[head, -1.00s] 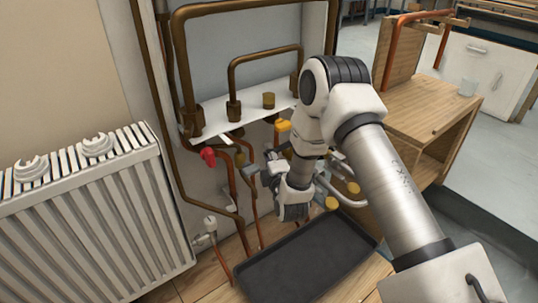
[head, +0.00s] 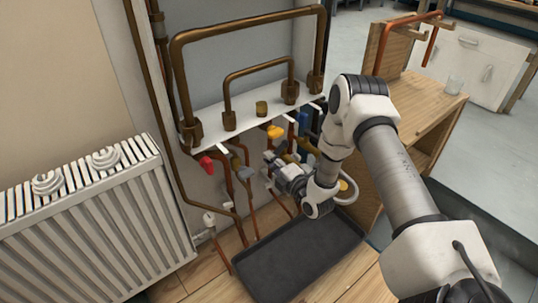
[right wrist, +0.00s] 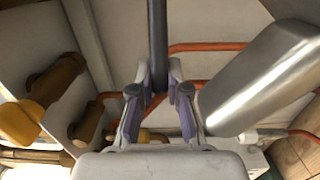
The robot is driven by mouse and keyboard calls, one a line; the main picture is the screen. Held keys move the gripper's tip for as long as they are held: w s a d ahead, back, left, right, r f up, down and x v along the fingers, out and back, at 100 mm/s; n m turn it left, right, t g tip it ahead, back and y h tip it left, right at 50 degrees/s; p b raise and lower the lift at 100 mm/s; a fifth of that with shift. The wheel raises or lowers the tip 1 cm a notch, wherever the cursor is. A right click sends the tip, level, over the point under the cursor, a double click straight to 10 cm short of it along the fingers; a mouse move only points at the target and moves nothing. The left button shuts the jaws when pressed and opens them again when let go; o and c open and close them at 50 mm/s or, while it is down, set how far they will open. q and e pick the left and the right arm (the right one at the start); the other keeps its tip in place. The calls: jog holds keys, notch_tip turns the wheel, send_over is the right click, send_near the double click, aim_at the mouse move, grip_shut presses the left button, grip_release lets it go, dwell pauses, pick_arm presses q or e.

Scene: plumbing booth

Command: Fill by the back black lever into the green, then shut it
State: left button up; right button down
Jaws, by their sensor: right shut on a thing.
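My right gripper (head: 271,161) is among the pipes and valves under the white shelf, above the black tray. In the right wrist view its fingers (right wrist: 159,103) are shut on a dark, straight bar, the black lever (right wrist: 158,45), which runs up out of the picture. In the head view I cannot make out the gripped part. No green container shows in either view. My left gripper is not in view.
A black tray (head: 290,262) lies on the floor below the valves. A red handle (head: 206,164), a yellow handle (head: 274,131) and a blue part (head: 303,122) are close by. A white radiator (head: 90,215) stands left.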

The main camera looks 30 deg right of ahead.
jog(key=c, duration=1.1)
grip_release()
jog(key=s, duration=1.2)
jog(key=shift+d, duration=0.25)
